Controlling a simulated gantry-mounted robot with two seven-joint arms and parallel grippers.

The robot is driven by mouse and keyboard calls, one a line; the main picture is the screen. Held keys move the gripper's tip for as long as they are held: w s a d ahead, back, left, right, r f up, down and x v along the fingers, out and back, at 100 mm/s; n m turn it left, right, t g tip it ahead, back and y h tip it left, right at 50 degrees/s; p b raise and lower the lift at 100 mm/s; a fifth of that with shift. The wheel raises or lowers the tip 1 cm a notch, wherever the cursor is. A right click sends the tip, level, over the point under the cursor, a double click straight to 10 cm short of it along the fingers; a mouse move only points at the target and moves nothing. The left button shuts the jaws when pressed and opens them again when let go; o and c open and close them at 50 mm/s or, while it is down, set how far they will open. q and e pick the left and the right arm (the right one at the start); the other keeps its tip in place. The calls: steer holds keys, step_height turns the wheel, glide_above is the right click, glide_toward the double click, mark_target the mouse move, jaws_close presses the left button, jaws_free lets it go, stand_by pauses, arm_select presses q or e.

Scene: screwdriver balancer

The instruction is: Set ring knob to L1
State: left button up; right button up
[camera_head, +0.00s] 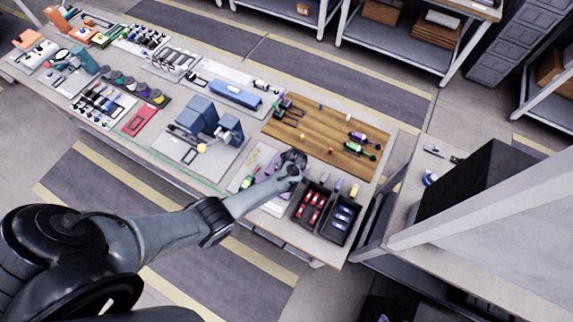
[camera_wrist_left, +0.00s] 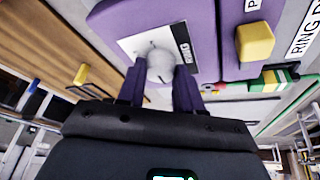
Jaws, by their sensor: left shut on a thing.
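In the left wrist view a purple box (camera_wrist_left: 110,15) has a white plate (camera_wrist_left: 135,42) with a pale round knob (camera_wrist_left: 160,66) on it. My left gripper (camera_wrist_left: 161,76) has one finger on each side of the knob and is shut on it. The small dark lettering on the plate is too blurred to read. A label with the word "RING" (camera_wrist_left: 304,35) is cut off at the right edge. In the head view my left gripper (camera_head: 291,163) is over the box, mostly hiding it. My right gripper is not in view.
A yellow block-shaped button (camera_wrist_left: 255,41) sits on a purple panel beside the knob. In the head view, dark bins (camera_head: 325,228) with red and blue items stand right of the gripper. A wooden board (camera_head: 305,123) with tools lies behind it, and blue machines (camera_head: 199,113) stand left.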

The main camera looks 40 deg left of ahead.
arm_select(q)
steer(key=o, duration=1)
steer(key=shift+w+a, duration=0.1)
steer(key=shift+o, duration=0.2)
steer(key=shift+r, duration=0.1)
steer(key=p+v, duration=0.2)
steer(key=v, duration=0.8)
steer(key=shift+r+p, duration=0.3)
steer(key=shift+p, duration=0.1)
